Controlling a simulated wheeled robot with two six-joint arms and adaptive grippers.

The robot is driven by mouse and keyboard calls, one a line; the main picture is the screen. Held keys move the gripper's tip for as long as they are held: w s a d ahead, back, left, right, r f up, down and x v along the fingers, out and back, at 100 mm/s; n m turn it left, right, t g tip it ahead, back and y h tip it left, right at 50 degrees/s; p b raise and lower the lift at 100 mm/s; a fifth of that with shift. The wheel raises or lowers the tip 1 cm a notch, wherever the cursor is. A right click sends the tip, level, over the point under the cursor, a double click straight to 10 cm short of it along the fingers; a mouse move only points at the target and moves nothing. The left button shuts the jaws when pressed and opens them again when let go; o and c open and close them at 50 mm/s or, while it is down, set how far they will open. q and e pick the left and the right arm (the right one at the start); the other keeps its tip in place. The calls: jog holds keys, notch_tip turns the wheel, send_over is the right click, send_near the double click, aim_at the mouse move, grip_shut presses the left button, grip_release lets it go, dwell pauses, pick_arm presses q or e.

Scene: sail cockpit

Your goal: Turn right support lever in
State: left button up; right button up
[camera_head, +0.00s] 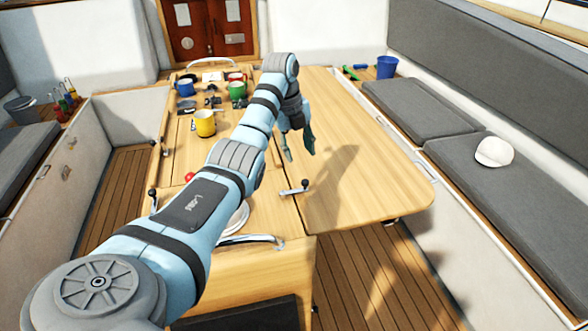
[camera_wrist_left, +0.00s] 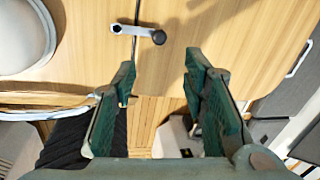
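The right support lever (camera_head: 294,189), a short silver bar with a black knob, lies on the tabletop near the seam between the middle panel and the right leaf. In the left wrist view the lever (camera_wrist_left: 132,30) lies crosswise beyond the fingertips, its knob toward the right. My left gripper (camera_head: 299,154) hangs fingers-down above the table, behind the lever in the head view. In the left wrist view the gripper (camera_wrist_left: 160,62) is open and empty, its fingers apart and not touching the lever. My right gripper is not in view.
The table (camera_head: 365,165) has a bare right leaf. A yellow mug (camera_head: 205,123), a blue mug (camera_head: 185,87) and a green mug (camera_head: 237,90) stand farther back. A second black-knobbed lever (camera_head: 153,194) is at the left edge. A white round object (camera_wrist_left: 22,38) sits left of the right lever.

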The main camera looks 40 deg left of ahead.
aim_at(305, 180)
pick_arm(q)
jog(key=f, duration=0.4)
jog(key=w+f+b, duration=0.1)
jog(key=f, duration=0.3)
jog(key=w+f, duration=0.1)
jog(key=f, duration=0.3)
jog(key=shift+d, duration=0.4)
jog(key=shift+r, duration=0.1)
grip_shut()
